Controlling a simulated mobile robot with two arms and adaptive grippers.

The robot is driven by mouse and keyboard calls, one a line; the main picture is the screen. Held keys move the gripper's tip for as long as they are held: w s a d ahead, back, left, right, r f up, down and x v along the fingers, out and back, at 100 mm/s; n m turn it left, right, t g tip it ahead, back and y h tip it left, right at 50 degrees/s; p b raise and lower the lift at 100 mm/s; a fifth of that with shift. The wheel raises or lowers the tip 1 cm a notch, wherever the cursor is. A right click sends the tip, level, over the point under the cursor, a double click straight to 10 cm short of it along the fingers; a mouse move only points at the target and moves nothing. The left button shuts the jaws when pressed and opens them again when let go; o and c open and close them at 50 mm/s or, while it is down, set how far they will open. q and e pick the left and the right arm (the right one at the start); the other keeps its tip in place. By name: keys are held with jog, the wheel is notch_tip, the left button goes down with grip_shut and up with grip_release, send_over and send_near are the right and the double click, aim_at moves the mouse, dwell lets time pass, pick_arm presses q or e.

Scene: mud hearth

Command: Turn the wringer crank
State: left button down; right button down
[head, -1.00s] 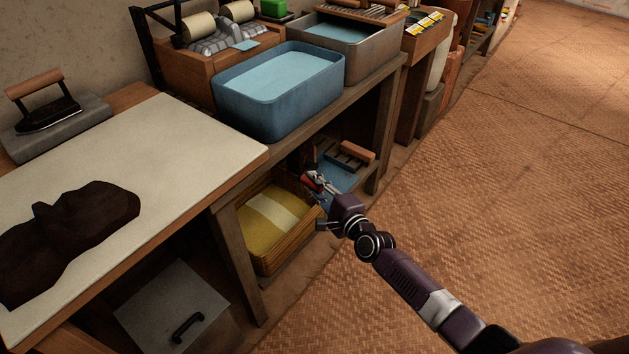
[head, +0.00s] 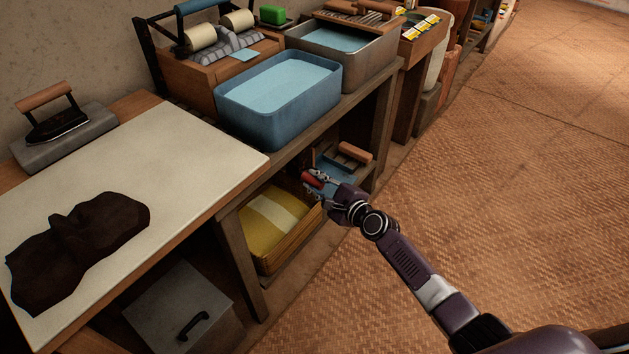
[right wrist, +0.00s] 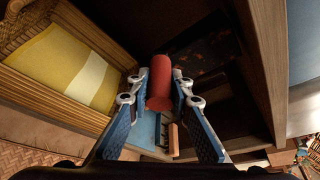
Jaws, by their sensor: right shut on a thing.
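A red cylindrical grip (head: 313,179) shows at the lower shelf under the bench. My right gripper (head: 316,184) is shut on it. In the right wrist view the red grip (right wrist: 160,82) stands between the two fingers (right wrist: 160,92), its rounded end towards the camera. What the grip is joined to is hidden, so I cannot tell whether it is the wringer crank. A wooden unit with pale rollers (head: 199,36) and a blue-handled bar stands on the bench at the back left. My left gripper is not in view.
A blue basin (head: 280,115) and grey basin (head: 350,62) stand above. The woven floor (head: 500,200) at right is clear.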

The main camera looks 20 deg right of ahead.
jog(key=shift+w+r, duration=0.1)
jog(key=shift+r, duration=0.15)
jog(key=c, duration=1.8)
grip_release()
jog(key=shift+c, duration=0.2)
jog(key=shift+o, duration=0.5)
jog(key=shift+f, duration=0.15)
jog(key=shift+s+d, duration=0.15)
jog(key=shift+s, duration=0.45)
jog(key=v, duration=1.1)
